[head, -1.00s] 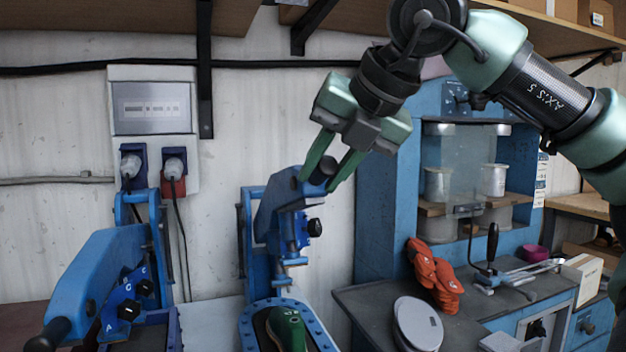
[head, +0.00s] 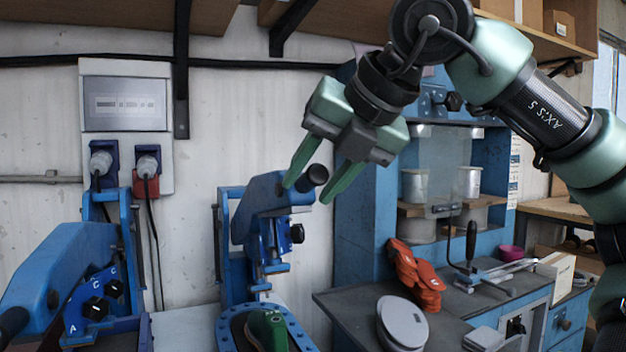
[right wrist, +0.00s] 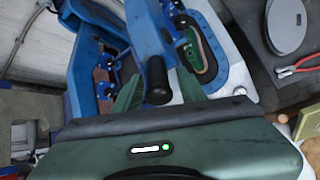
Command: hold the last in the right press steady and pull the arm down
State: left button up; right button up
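The right press (head: 262,205) is blue, with a raised arm ending in a black handle (head: 317,175). A green last (head: 267,330) sits low in this press, its lower part cut off by the frame edge. My right gripper (head: 307,194) is open at the handle, its two green fingers on either side of it. In the right wrist view the handle (right wrist: 158,82) shows between the fingers with gaps; I see no clear contact. The last (right wrist: 203,50) shows there too, in the press bed. My left gripper is in neither view.
A second blue press (head: 65,265) stands at the left. To the right are a dark bench (head: 350,305) with a round grey device (head: 402,322), orange gloves (head: 415,275) and a blue cabinet (head: 357,220). Shelves (head: 120,12) run overhead.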

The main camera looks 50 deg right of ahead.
jog(key=shift+d, duration=0.15)
jog(key=shift+s+a+r, duration=0.2)
jog(key=shift+r, duration=0.15)
jog(key=p+v, duration=0.1)
jog(key=v, duration=0.6)
jog(key=shift+s+d, duration=0.1)
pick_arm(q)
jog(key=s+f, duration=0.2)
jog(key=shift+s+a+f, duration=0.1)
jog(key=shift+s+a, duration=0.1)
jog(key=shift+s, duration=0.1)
pick_arm(e)
jog(key=shift+f, duration=0.1)
